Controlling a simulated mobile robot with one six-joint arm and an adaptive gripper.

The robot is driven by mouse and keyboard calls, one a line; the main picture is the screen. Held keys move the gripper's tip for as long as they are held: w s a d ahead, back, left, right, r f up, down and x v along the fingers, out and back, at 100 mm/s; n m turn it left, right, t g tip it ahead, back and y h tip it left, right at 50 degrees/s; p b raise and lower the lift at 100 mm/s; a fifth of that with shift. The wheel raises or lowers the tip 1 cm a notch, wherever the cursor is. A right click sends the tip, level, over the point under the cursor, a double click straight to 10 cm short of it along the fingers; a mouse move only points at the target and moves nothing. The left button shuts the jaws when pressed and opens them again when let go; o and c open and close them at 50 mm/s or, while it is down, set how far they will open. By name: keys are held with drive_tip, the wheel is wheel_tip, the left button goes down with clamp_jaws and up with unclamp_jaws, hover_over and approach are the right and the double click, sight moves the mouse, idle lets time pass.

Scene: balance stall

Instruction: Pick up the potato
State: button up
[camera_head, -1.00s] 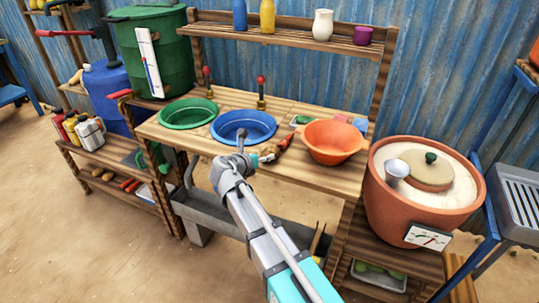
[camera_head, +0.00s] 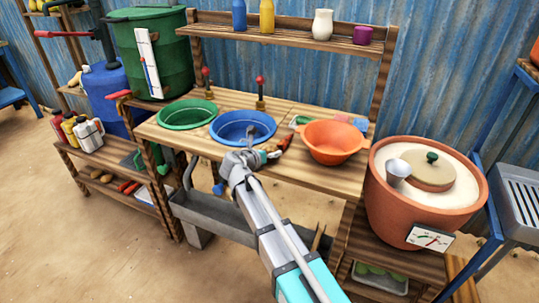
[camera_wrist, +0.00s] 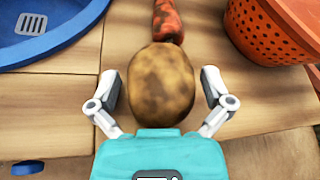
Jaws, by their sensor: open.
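A round brown, mottled potato (camera_wrist: 160,80) lies on the wooden worktop in the wrist view. My gripper (camera_wrist: 160,102) is open, with one finger on the potato's left and one on its right. Small gaps seem to show between the fingers and the potato, and nothing is held. In the head view my gripper (camera_head: 266,156) is low over the front of the worktop (camera_head: 314,174), right of the blue basin (camera_head: 240,142). I cannot make out the potato there, where my gripper covers that spot.
An orange-red carrot-like vegetable (camera_wrist: 168,20) lies just beyond the potato. The blue basin (camera_wrist: 45,48) is at left and an orange colander (camera_wrist: 272,32) at right. Farther right stands a large clay pot (camera_head: 405,205). The worktop's front edge is close.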

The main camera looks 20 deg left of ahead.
sight(269, 149)
drive_tip(key=c, duration=1)
drive_tip(key=shift+o, duration=0.2)
drive_tip(key=shift+r, duration=0.15)
wheel_tip(269, 149, up, 3)
drive_tip(key=p, duration=0.3)
drive_tip(key=s+a+r+p, duration=0.1)
drive_tip(key=s+r+p, duration=0.8)
drive_tip(key=s, duration=0.5)
drive_tip(key=shift+r+p, duration=0.35)
drive_tip(key=shift+p, duration=0.15)
